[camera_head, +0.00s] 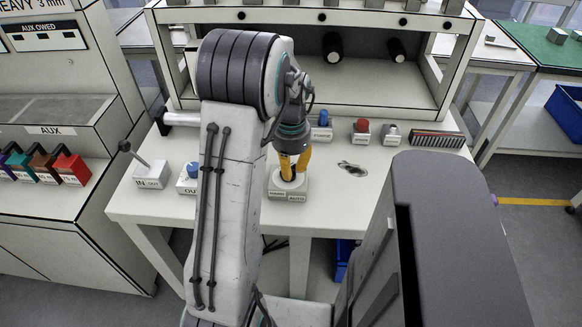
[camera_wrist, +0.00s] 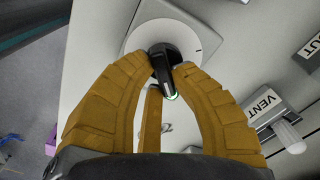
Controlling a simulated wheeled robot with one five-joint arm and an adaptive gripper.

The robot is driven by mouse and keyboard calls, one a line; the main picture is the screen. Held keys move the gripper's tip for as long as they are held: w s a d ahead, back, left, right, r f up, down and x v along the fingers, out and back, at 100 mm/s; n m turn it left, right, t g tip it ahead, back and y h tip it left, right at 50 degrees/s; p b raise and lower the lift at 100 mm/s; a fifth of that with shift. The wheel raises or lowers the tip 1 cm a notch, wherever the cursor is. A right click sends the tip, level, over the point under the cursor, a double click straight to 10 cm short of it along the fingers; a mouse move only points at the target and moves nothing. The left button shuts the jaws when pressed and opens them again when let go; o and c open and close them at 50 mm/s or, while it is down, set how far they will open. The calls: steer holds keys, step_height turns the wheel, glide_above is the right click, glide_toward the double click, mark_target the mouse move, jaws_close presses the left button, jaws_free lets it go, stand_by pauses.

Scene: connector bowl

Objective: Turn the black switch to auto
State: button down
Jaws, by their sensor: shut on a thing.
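The black switch (camera_wrist: 165,62) sits on a round white dial (camera_wrist: 203,42) with fine marks, seen in the wrist view. The knob has a light line and a green glow at its near end. In the head view its grey box (camera_head: 288,196) carries two labels, the right one reading AUTO and the left one apparently HAND. My gripper (camera_wrist: 168,72) has its yellow fingers closed on either side of the knob. In the head view my gripper (camera_head: 289,172) points down onto the box, and the knob is mostly hidden. Which label the knob points to cannot be told.
An IN/OUT lever box (camera_head: 150,176) and a blue-knobbed box (camera_head: 188,180) stand to the left. A blue knob (camera_head: 323,120), a red knob (camera_head: 361,127) and a grey knob (camera_head: 391,132) stand behind. A VENT-labelled block (camera_wrist: 265,105) is close to my right finger.

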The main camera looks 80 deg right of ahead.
steer(key=c, duration=1.1)
jaws_free()
steer(key=shift+o, duration=0.2)
step_height(320, 180, up, 12)
steer(key=shift+n, duration=0.3)
stand_by(0.3)
